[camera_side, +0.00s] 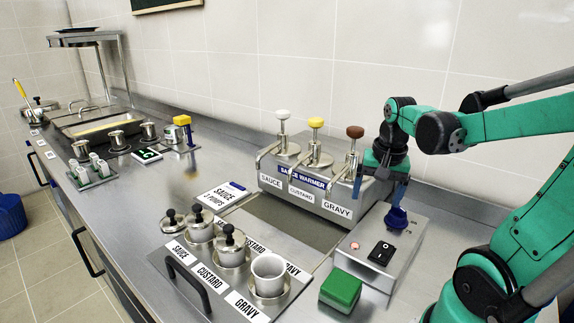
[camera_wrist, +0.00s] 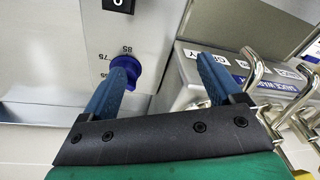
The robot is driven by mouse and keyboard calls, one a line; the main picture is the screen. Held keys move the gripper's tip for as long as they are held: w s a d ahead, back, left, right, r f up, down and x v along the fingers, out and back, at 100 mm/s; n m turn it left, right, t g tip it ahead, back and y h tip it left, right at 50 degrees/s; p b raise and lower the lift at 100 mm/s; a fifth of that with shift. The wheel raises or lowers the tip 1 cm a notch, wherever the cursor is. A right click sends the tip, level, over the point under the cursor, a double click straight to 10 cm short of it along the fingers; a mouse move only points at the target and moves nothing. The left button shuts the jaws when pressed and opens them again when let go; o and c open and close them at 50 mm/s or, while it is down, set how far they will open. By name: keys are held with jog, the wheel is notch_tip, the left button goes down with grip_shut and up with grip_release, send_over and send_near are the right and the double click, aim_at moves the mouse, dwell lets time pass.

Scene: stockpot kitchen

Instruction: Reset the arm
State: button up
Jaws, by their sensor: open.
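My gripper (camera_side: 381,190) is at the right end of the sauce warmer, above the control box. Its two blue fingers show apart, with nothing between them, in the wrist view (camera_wrist: 165,65). The blue temperature knob (camera_side: 397,218) is just below the fingers. In the wrist view the knob (camera_wrist: 125,70) sits by the left fingertip, beside printed numbers; I cannot tell whether they touch. The sauce warmer (camera_side: 305,185) has three pumps, with white, yellow and brown tops. The control box (camera_side: 365,262) carries a black rocker switch (camera_side: 381,253) and a lit red lamp (camera_side: 355,245).
A green block (camera_side: 341,290) stands before the control box. A front tray (camera_side: 187,275) holds two lidded pots (camera_side: 231,247) and an open cup (camera_side: 269,272); a loose lid (camera_side: 172,222) is beside them. Pots and canisters stand far left.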

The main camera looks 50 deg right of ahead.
jog(key=w+a+r+n+t, duration=0.1)
jog(key=w+a+n+t, duration=0.2)
jog(key=a+n, duration=0.3)
jog(key=w+a+r+n+t+y, duration=0.1)
jog(key=w+a+n+t, duration=0.1)
jog(key=a+n, duration=0.5)
jog(key=a, duration=0.3)
jog(key=shift+w+a+t, duration=0.4)
